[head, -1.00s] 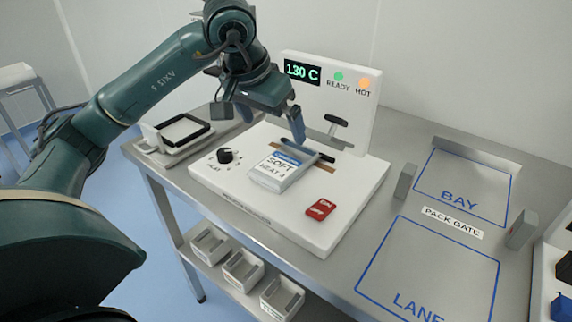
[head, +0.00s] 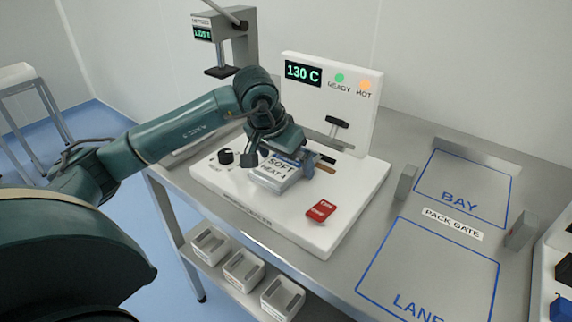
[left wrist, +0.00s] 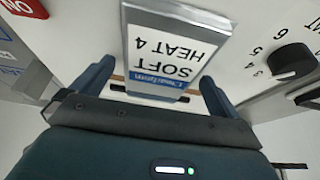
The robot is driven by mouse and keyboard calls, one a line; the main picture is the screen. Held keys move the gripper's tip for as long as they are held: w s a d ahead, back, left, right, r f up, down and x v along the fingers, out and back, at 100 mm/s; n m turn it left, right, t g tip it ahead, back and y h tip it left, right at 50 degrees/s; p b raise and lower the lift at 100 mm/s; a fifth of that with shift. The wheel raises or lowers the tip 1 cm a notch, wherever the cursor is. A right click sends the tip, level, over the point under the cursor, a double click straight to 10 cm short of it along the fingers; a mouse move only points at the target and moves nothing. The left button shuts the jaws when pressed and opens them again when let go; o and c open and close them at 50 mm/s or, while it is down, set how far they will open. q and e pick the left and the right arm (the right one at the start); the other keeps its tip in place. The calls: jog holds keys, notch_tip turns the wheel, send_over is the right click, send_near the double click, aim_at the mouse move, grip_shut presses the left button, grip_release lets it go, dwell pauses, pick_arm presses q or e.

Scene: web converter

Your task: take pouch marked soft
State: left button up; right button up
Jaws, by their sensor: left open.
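The pouch marked SOFT, HEAT 4 (head: 272,174) lies on the white sealer base, its far end toward the sealing strip. In the left wrist view the pouch (left wrist: 168,55) shows its label upside down, with a blue band near the gripper. My left gripper (head: 297,166) is at the pouch's far end. Its open fingers (left wrist: 155,85) stand on either side of the pouch, with a gap showing at each side. My right gripper is not in view.
The sealer (head: 320,240) has a dial (head: 225,156), a red switch (head: 321,211) and a panel reading 130 C (head: 303,71) with READY and HOT lights. Blue outlined BAY and LANE areas and grey gate posts (head: 405,182) are at right. Small bins (head: 243,268) sit below.

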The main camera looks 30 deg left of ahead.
pick_arm(q)
jog(key=c, duration=1)
jog(key=shift+r, duration=0.1)
